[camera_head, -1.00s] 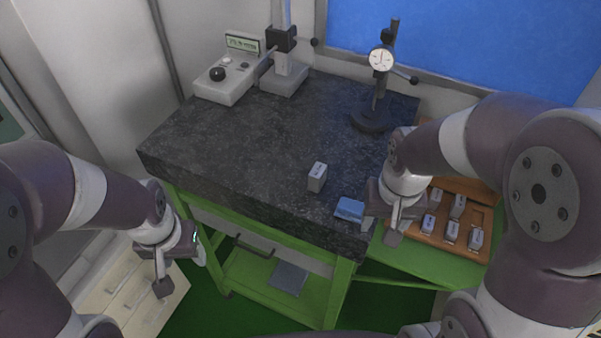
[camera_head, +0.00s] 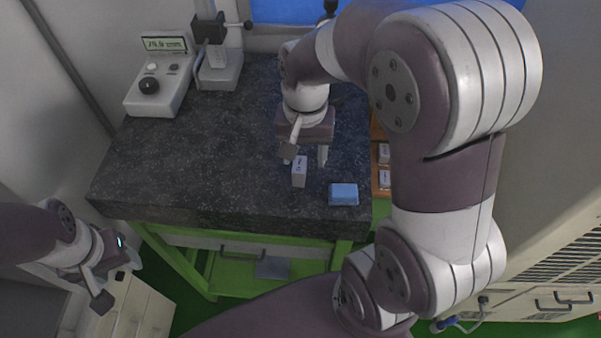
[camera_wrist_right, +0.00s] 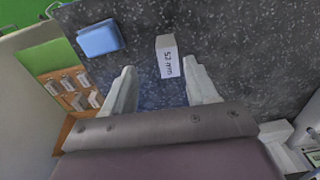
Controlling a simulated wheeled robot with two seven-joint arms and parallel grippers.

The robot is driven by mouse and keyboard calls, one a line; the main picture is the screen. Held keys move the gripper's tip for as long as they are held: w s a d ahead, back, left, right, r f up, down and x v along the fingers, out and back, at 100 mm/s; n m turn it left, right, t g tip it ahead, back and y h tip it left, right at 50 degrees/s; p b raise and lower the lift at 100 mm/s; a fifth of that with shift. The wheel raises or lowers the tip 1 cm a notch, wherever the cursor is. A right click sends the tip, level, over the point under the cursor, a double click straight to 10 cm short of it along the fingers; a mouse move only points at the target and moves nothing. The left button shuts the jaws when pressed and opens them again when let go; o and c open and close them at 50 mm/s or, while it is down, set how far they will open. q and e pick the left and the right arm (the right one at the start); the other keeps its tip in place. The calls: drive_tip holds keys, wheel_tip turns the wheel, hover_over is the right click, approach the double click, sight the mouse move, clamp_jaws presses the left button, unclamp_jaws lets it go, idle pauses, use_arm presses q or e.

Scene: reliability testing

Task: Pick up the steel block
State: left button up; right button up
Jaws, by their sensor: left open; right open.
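The steel block (camera_head: 299,172) stands on the dark granite table near its front edge. In the right wrist view the block (camera_wrist_right: 167,58) shows a "52 mm" label on its face. It lies just ahead of the fingertips, roughly between their lines. My right gripper (camera_head: 306,160) is open and empty, just behind the block in the head view; its two fingers (camera_wrist_right: 158,72) are spread in the wrist view. Whether a finger touches the block cannot be told. My left gripper (camera_head: 112,285) is at the lower left, away from the table, beside the drawer cabinet.
A blue box-like item (camera_head: 343,194) lies right of the block. A wooden tray (camera_wrist_right: 52,92) holds several labelled blocks. A readout unit (camera_head: 160,78) and a stand (camera_head: 219,70) occupy the back left. The granite's left half (camera_head: 170,165) is clear.

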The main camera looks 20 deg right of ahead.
sight(296, 164)
drive_tip(key=f, duration=0.1)
drive_tip(key=w+f+p, duration=0.1)
drive_tip(key=f, duration=0.1)
drive_tip(key=a+f, duration=0.1)
drive_tip(key=f, duration=0.1)
drive_tip(key=shift+w+a+p, duration=0.1)
drive_tip(key=shift+w+p, duration=0.05)
drive_tip(key=shift+p, duration=0.2)
drive_tip(key=shift+f, duration=0.4)
drive_tip(key=shift+s+d, duration=0.2)
drive_tip(key=shift+d, duration=0.15)
drive_tip(key=shift+s+d, duration=0.1)
drive_tip(key=c, duration=0.3)
drive_tip(key=shift+a, duration=0.3)
clamp_jaws()
drive_tip(key=shift+d, duration=0.1)
